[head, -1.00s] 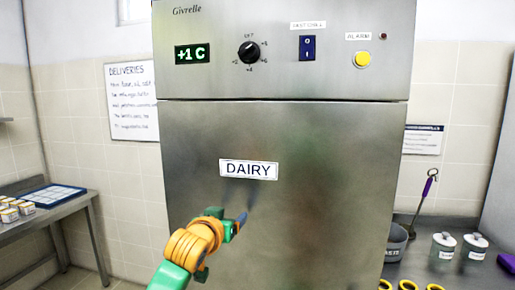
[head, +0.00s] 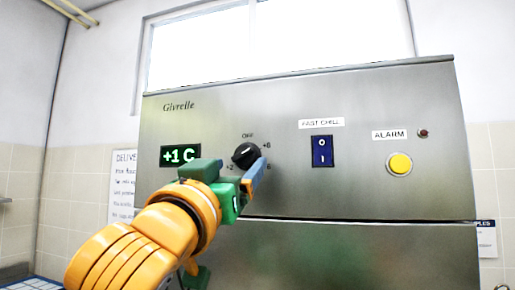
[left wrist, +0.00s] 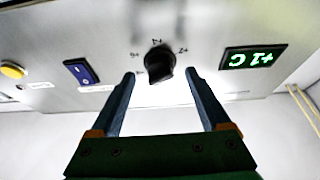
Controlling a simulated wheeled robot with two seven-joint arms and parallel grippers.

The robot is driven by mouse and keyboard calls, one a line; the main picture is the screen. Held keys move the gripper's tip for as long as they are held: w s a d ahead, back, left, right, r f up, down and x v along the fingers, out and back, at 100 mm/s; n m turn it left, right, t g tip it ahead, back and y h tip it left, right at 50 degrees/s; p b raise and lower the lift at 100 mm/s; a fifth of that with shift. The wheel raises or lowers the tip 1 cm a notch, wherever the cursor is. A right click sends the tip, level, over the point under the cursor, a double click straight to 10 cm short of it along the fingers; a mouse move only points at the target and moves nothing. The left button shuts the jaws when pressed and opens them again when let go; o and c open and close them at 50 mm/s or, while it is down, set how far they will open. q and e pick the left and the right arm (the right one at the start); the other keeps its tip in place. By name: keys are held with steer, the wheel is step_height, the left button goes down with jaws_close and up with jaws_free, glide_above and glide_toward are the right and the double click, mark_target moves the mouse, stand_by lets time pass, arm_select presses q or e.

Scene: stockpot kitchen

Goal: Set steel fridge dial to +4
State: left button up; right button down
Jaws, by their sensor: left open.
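The black dial (head: 246,155) is on the steel fridge's control panel, with OFF above it and several marks around it; the lower marks are partly hidden by my gripper. The green display (head: 180,155) left of it reads +1 C. My left gripper (head: 250,172) is open just in front of the dial and slightly below it. In the left wrist view, which is upside down, the dial (left wrist: 159,60) sits between and just beyond the two blue fingertips (left wrist: 161,76). I cannot tell whether they touch it. My right gripper is not in view.
Right of the dial are the blue FAST CHILL switch (head: 322,151), the yellow ALARM button (head: 399,164) and a small dark red lamp (head: 423,133). The fridge door (head: 370,255) is below the panel. A wall sign (head: 122,185) hangs behind at left.

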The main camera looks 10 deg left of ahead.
mark_target(244, 159)
arm_select(q)
steer(key=shift+w+r+p, duration=0.35)
steer(key=shift+r+p, duration=0.1)
steer(key=shift+r, duration=0.4)
steer(key=shift+w+r, duration=0.1)
steer(key=shift+w, duration=0.15)
steer(key=shift+w+f, duration=0.2)
steer(key=shift+w, duration=0.25)
steer(key=shift+w+f, duration=0.2)
steer(key=shift+w, duration=0.25)
steer(key=shift+s, duration=0.1)
jaws_close()
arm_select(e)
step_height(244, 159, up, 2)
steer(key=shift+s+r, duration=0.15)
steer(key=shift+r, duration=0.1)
